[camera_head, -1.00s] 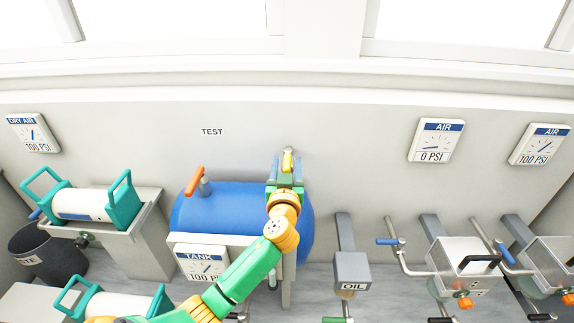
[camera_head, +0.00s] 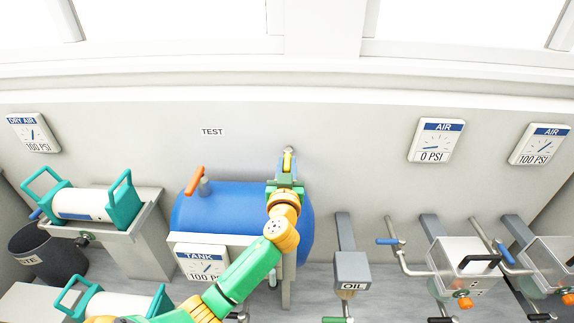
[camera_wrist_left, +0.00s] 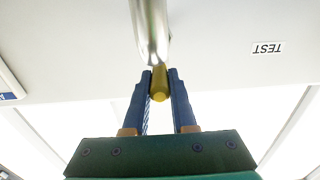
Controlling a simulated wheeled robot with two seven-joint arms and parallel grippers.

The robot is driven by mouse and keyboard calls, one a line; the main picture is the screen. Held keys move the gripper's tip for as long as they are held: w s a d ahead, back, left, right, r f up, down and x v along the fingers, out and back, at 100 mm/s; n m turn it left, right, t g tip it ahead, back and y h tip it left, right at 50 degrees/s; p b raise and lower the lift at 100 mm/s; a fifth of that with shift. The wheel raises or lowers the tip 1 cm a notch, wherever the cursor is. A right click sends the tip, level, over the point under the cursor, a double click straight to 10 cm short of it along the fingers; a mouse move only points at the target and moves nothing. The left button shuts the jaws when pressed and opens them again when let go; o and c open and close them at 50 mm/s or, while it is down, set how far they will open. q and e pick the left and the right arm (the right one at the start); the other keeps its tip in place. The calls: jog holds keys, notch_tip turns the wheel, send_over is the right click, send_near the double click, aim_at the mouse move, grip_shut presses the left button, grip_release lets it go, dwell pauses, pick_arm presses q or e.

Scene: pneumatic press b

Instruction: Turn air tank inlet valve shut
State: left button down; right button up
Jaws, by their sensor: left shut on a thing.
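The blue air tank (camera_head: 235,208) lies on its stand below the TEST label, with a TANK gauge (camera_head: 201,262) reading 100 PSI on its front. The yellow valve handle (camera_head: 288,160) is at the wall above the tank's right end. My left gripper (camera_head: 287,172) is shut on this handle. In the left wrist view, the yellow handle (camera_wrist_left: 160,84) sits between the blue fingers of the left gripper (camera_wrist_left: 160,92), with a silver pipe (camera_wrist_left: 150,30) beyond it. The gripper hides part of the valve in the head view. My right gripper is not in view.
An orange lever (camera_head: 194,181) stands on the tank's left top, clear of my arm. The OIL box (camera_head: 351,270) and clear boxes (camera_head: 470,262) stand to the right. Teal-handled cylinders (camera_head: 85,205) are to the left. The wall is close behind the gripper.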

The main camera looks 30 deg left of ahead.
pick_arm(q)
jog(key=shift+a, duration=0.1)
dwell(0.8)
jog(key=shift+s+a+m+t+h+p, duration=0.25)
jog(key=shift+a+m+h, duration=0.5)
jog(key=shift+m+h, duration=1.1)
jog(key=shift+a+m+t+h+p, duration=0.2)
jog(key=shift+a+m+t+h, duration=0.65)
jog(key=shift+h, duration=1.7)
jog(key=shift+s+a+m+h+p, duration=0.2)
jog(key=shift+a+m+h, duration=0.4)
jog(key=shift+m+h, duration=1.35)
jog(key=shift+w+r+h, duration=0.1)
jog(key=shift+h, duration=0.35)
jog(key=c, duration=0.7)
grip_release()
